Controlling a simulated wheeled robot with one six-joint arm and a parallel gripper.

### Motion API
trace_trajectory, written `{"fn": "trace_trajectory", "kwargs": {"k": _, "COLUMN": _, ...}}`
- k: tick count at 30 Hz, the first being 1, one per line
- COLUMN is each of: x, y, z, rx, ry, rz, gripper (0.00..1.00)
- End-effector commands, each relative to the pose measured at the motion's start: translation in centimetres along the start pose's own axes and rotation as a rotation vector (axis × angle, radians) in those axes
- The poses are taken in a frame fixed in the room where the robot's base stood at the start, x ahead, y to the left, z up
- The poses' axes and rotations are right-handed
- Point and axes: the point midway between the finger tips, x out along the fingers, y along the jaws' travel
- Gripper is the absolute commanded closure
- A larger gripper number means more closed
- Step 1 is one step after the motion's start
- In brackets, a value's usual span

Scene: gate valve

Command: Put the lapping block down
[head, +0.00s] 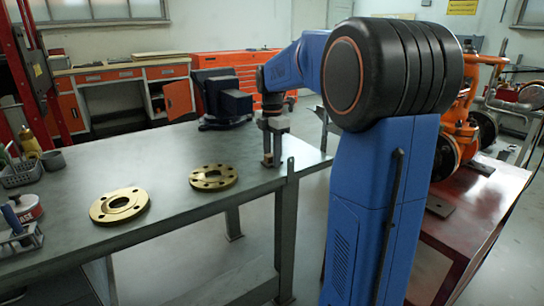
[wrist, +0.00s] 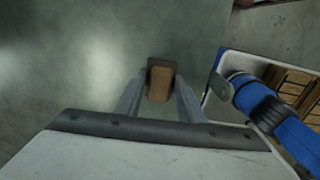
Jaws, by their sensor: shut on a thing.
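The lapping block (wrist: 160,79) is a small brown block between the fingertips of my gripper (wrist: 161,88) in the wrist view. My gripper is shut on it, one finger on each side. In the head view my gripper (head: 271,159) points down over the far right part of the grey workbench (head: 165,160), near its right edge. The block cannot be made out clearly there. Whether it touches the bench top is hard to tell.
Two brass flanges, one near the front (head: 119,205) and one further back (head: 213,176), lie on the bench. A dark vise (head: 225,100) stands behind my gripper. A grey basket (head: 20,172) and a red-and-white tin (head: 25,207) are at the left. Bare bench lies between.

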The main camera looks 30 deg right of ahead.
Motion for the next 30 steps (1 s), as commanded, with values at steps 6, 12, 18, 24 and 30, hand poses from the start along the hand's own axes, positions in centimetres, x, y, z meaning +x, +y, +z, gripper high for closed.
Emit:
{"fn": "trace_trajectory", "kwargs": {"k": 6, "x": 0.6, "y": 0.0, "z": 0.0, "rx": 0.000, "ry": 0.001, "rz": -0.001, "gripper": 0.89}}
{"fn": "trace_trajectory", "kwargs": {"k": 12, "x": 1.3, "y": -0.1, "z": 0.0, "rx": 0.000, "ry": 0.002, "rz": -0.005, "gripper": 0.89}}
{"fn": "trace_trajectory", "kwargs": {"k": 18, "x": 1.7, "y": -0.1, "z": 0.0, "rx": 0.000, "ry": 0.004, "rz": -0.010, "gripper": 0.56}}
{"fn": "trace_trajectory", "kwargs": {"k": 24, "x": 1.8, "y": -0.1, "z": 0.0, "rx": 0.000, "ry": 0.004, "rz": -0.013, "gripper": 0.46}}
{"fn": "trace_trajectory", "kwargs": {"k": 30, "x": 1.2, "y": -0.1, "z": 0.0, "rx": 0.000, "ry": 0.004, "rz": -0.013, "gripper": 0.46}}
